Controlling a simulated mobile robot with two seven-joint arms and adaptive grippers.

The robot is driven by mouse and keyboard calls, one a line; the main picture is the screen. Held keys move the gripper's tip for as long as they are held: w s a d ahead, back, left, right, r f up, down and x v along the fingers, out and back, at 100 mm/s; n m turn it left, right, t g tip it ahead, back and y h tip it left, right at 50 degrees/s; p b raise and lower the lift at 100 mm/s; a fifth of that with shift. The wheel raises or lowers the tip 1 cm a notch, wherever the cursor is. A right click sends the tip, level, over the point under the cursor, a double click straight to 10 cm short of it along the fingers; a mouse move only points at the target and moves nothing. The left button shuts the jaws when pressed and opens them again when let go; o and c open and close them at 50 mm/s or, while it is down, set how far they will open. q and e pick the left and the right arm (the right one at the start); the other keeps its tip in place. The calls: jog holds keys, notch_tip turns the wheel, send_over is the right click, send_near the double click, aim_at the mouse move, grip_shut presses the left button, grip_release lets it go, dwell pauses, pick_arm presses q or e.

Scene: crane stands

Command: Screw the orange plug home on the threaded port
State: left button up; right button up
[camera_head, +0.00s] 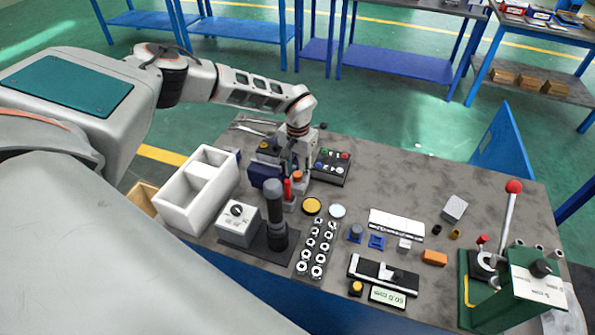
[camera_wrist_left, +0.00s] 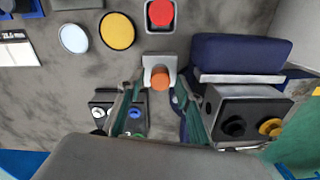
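The orange plug (camera_head: 297,176) is at the back left of the bench, just below my left gripper (camera_head: 294,162). In the left wrist view the round orange plug (camera_wrist_left: 160,78) sits at a small light grey block (camera_wrist_left: 149,63), seen from above. I take this block for the port; its thread is hidden. My left gripper (camera_wrist_left: 159,84) points down, its two fingers apart on either side of the plug, with visible gaps between fingers and plug. How far the plug is screwed down cannot be seen. My right gripper is not in view.
A red-topped post (camera_wrist_left: 160,13) stands close by the plug. A dark blue case (camera_wrist_left: 238,53) and a grey box with knobs (camera_wrist_left: 236,113) lie beside the fingers. A button box (camera_head: 331,166), a white bin (camera_head: 186,207) and a dark column (camera_head: 275,213) are near.

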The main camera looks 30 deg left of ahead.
pick_arm(q)
jog(key=n, duration=1.9)
jog(key=shift+n, duration=0.3)
jog(key=n, duration=0.6)
grip_shut()
jog(key=shift+m, duration=1.2)
jog(key=shift+o, duration=0.9)
grip_release()
